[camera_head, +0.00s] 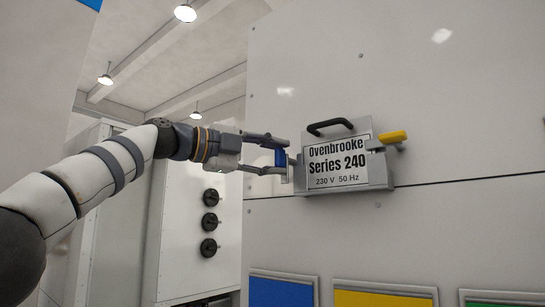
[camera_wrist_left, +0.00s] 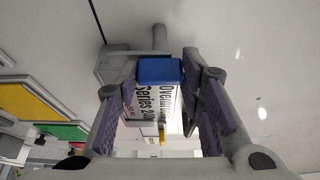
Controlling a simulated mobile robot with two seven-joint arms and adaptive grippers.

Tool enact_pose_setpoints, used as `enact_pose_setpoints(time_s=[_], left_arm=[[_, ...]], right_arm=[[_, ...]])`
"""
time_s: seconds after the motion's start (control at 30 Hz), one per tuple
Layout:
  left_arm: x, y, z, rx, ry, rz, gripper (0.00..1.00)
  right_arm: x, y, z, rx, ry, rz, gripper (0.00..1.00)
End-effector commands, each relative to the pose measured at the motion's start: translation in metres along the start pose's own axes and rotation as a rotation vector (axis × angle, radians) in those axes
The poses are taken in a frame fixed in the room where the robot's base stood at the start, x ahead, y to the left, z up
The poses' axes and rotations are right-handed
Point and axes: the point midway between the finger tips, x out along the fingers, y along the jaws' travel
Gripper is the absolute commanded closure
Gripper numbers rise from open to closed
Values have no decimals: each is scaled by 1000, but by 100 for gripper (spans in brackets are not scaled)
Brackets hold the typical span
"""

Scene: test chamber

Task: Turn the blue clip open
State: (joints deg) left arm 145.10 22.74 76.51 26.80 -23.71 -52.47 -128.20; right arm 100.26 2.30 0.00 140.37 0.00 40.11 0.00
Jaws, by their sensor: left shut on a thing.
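The blue clip (camera_head: 281,158) is at the left edge of a sign plate (camera_head: 338,166) that reads "Ovenbrooke Series 240". My left gripper (camera_head: 281,157) reaches in from the left and is shut on the blue clip. In the left wrist view the blue clip (camera_wrist_left: 160,71) lies between the two fingers of my left gripper (camera_wrist_left: 160,85). A yellow clip (camera_head: 392,137) sticks out to the right at the plate's right edge. My right gripper is in neither view.
A black handle (camera_head: 330,127) sits on top of the plate. The plate is on a large pale wall panel (camera_head: 450,100). Blue (camera_head: 283,291) and yellow (camera_head: 385,298) framed panels are below. Black round knobs (camera_head: 210,222) are on a cabinet at the left.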

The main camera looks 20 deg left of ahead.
Motion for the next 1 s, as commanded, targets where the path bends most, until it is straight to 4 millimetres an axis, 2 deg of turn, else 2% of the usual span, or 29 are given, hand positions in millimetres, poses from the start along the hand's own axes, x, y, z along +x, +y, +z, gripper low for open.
enact_pose_setpoints(time_s=[0.13,0.17,0.23,0.27,0.53,0.67,0.77,0.9,1.0], left_arm=[[0,0,0,2,-1,-1,93],[0,0,0,2,-1,-1,63],[0,-1,0,2,-1,-1,47],[0,0,0,1,-1,-1,45],[-1,0,0,0,-1,-1,45],[-13,-3,1,2,-3,-4,45],[-31,-2,1,2,-2,-3,45],[-72,-2,0,1,-2,-6,45],[-96,-1,0,1,-1,-4,45]], right_arm=[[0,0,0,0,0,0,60],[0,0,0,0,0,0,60],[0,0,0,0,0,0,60],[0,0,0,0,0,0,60],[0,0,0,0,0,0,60],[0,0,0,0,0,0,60],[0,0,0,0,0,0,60],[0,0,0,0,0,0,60],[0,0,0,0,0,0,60]])
